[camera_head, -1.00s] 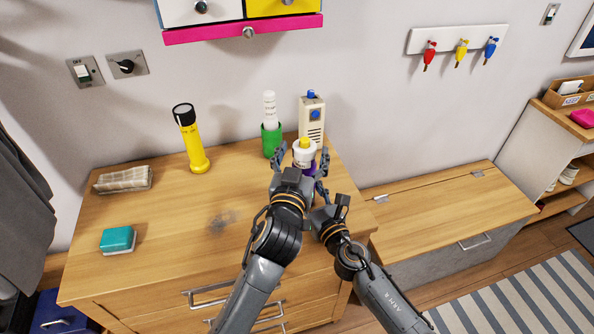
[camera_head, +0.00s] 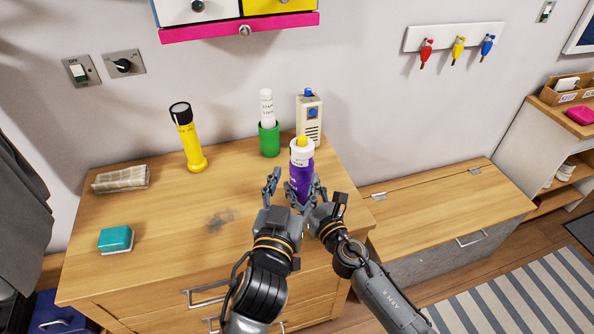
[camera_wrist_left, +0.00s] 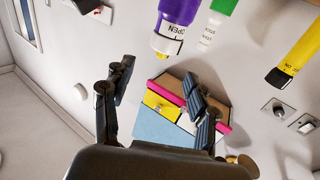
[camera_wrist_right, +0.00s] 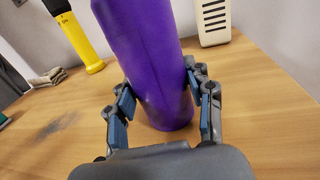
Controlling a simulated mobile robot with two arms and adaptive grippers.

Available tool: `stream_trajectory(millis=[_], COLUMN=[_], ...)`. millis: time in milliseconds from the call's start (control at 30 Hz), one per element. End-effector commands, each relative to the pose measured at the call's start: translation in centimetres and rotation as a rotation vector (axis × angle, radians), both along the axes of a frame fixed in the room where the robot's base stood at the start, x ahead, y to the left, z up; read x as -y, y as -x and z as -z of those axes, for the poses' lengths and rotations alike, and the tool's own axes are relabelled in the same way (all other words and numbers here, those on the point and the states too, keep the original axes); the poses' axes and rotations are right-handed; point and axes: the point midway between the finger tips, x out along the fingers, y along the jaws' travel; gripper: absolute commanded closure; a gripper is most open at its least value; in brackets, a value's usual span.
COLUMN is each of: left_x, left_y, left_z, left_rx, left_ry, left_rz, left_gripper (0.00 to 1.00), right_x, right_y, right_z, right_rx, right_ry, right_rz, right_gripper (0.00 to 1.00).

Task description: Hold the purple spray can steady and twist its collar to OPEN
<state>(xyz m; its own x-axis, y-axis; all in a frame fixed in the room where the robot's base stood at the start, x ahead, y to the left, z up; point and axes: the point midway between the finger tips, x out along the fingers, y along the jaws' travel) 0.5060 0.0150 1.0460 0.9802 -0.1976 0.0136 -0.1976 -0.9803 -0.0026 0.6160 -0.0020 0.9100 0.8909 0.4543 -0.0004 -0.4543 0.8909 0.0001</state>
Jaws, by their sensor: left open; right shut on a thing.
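The purple spray can (camera_head: 300,172) stands upright on the wooden dresser top, with a white collar (camera_head: 302,150) and a yellow tip (camera_head: 302,141). In the left wrist view the can (camera_wrist_left: 178,10) appears upside down, with "OPEN" lettering on the white collar (camera_wrist_left: 167,42). My right gripper (camera_wrist_right: 160,100) is shut on the can's lower body. My left gripper (camera_head: 270,183) is open and empty, just left of and nearer than the can; its fingers (camera_wrist_left: 150,100) are apart and clear of the collar.
Behind the can stand a green cup with a white stick (camera_head: 269,138) and a beige device (camera_head: 309,118). A yellow flashlight (camera_head: 189,140), folded cloth (camera_head: 121,179) and teal sponge (camera_head: 116,239) are to the left. Wall drawers (camera_head: 240,28) hang above.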

Motion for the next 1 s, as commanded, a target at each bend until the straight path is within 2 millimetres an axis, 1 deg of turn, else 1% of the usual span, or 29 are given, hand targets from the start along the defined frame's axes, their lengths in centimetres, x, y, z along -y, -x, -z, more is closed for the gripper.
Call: stream_trajectory(millis=[67, 167, 200, 267, 333, 400, 467, 567, 633, 733, 800, 900, 1000], left_x=[1.2, 3.6, 4.6, 5.9, 6.7, 6.7, 6.0, 3.7, 1.5, -1.5, -2.8, -4.2, -4.9], left_y=[-0.3, -0.5, -0.6, -0.7, -1.0, -1.5, -2.2, -3.8, -5.2, -6.6, -6.7, -6.8, -6.9], left_z=[-0.6, -1.4, -1.6, -1.8, -1.7, -1.3, -1.0, -0.9, -1.1, -1.2, -0.6, 0.2, 0.5], left_rx=[0.035, 0.096, 0.12, 0.153, 0.178, 0.188, 0.187, 0.174, 0.161, 0.126, 0.077, 0.022, -0.005], left_ry=[-0.009, -0.023, -0.031, -0.048, -0.068, -0.09, -0.106, -0.127, -0.134, -0.121, -0.085, -0.039, -0.014], left_rz=[0.061, 0.191, 0.255, 0.353, 0.461, 0.55, 0.612, 0.681, 0.704, 0.724, 0.745, 0.758, 0.761], left_gripper=[0.43, 0.43, 0.43, 0.43, 0.43, 0.43, 0.43, 0.43, 0.43, 0.43, 0.43, 0.43, 0.43], right_x=[0.0, 0.0, 0.0, 0.0, 0.0, 0.0, 0.0, 0.0, 0.0, 0.0, 0.0, 0.0, 0.0], right_y=[0.0, 0.0, 0.0, 0.0, 0.0, 0.0, 0.0, 0.0, 0.0, 0.0, 0.0, 0.0, 0.0], right_z=[0.0, 0.0, 0.0, 0.0, 0.0, 0.0, 0.0, 0.0, 0.0, 0.0, 0.1, 0.1, 0.0], right_rx=[-0.001, -0.001, -0.001, 0.0, 0.0, 0.0, 0.0, 0.0, 0.0, -0.001, -0.001, -0.001, -0.001], right_ry=[0.0, 0.0, 0.0, 0.0, 0.0, 0.0, 0.0, 0.0, 0.0, 0.0, 0.0, 0.0, 0.0], right_rz=[0.001, 0.001, 0.001, 0.001, 0.001, 0.001, 0.001, 0.001, 0.001, 0.001, 0.001, 0.0, 0.0], right_gripper=[0.91, 0.91, 0.91, 0.91, 0.91, 0.91, 0.91, 0.91, 0.91, 0.91, 0.91, 0.91, 0.91])
